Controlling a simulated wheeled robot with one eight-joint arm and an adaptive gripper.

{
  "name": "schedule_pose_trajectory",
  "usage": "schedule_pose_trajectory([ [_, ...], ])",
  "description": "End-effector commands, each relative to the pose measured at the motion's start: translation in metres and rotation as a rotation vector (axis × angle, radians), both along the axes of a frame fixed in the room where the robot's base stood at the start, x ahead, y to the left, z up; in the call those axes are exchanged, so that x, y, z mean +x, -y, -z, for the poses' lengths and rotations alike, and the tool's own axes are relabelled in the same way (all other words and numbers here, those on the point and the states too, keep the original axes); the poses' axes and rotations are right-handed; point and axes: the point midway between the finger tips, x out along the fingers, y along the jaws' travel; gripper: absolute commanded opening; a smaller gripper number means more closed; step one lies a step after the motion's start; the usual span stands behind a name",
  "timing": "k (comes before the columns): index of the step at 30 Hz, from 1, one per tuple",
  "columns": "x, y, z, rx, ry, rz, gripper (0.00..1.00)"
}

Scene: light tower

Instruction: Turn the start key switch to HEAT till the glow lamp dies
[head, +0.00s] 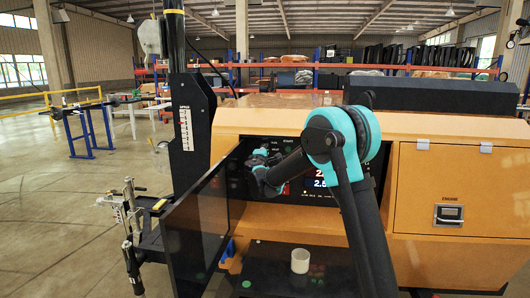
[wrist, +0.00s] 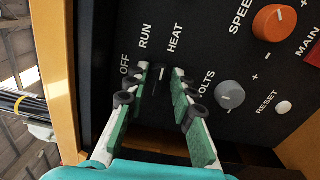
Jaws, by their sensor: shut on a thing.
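The start key switch (wrist: 160,74) is a dark knob with a pale mark on the black control panel (wrist: 215,60). The labels OFF, RUN and HEAT stand around it. My gripper (wrist: 161,80) has its green-padded fingers on either side of the switch and is shut on it. The pale mark points up in the wrist view, roughly between RUN and HEAT; I cannot tell its exact setting. In the head view my gripper (head: 259,160) is at the left part of the panel and hides the switch. I cannot make out the glow lamp.
Right of the switch are a grey VOLTS knob (wrist: 229,95), an orange SPEED knob (wrist: 274,22) and a white RESET button (wrist: 283,107). An open dark door (head: 195,225) stands left of the panel. A pale cup (head: 300,261) is on the dark shelf below.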

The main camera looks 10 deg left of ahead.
Motion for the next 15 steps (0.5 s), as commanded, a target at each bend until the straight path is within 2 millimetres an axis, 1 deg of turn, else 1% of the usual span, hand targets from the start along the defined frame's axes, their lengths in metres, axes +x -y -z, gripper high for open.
schedule_pose_trajectory([
  [6,-0.0004,0.0005,0.001,0.062,0.001,0.001,0.0],
  [15,-0.0005,0.0007,0.0011,0.08,0.002,0.001,0.0],
])
